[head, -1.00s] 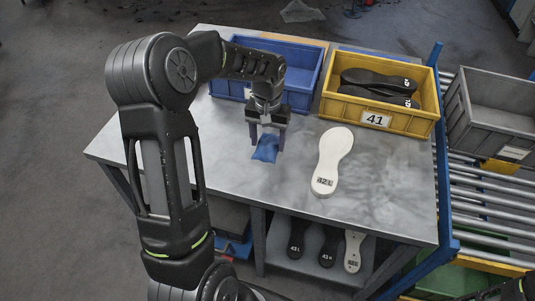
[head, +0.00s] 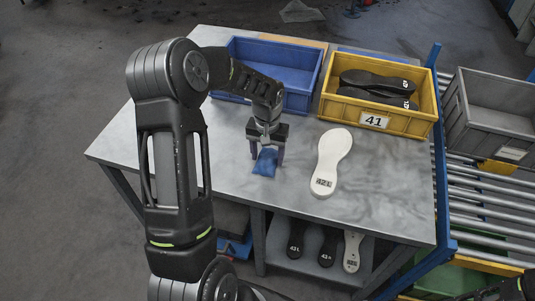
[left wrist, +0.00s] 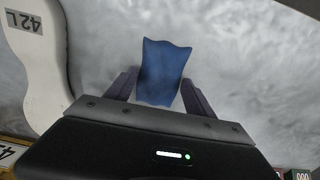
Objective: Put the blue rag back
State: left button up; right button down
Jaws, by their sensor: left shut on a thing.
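The blue rag (head: 265,163) is between the fingers of my left gripper (head: 267,156), over the middle-left part of the metal tabletop. The left gripper is shut on it and points down. In the left wrist view the rag (left wrist: 163,70) stands out between the two dark fingers (left wrist: 160,92). I cannot tell whether the rag touches the tabletop.
A blue crate (head: 300,101) stands behind the gripper, partly hidden by my arm. A yellow crate (head: 372,123) labelled 41 holds black soles. A white sole (head: 333,158) lies right of the rag. The front tabletop is clear. A grey crate (head: 492,135) stands on rollers at right.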

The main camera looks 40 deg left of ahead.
aim_at(267, 158)
pick_arm(q)
jog(key=shift+f, duration=0.2)
jog(key=o, duration=1.3)
jog(key=shift+r, duration=0.15)
notch_tip(267, 158, up, 12)
jog(key=shift+r+b, duration=0.1)
jog(key=shift+b, duration=0.6)
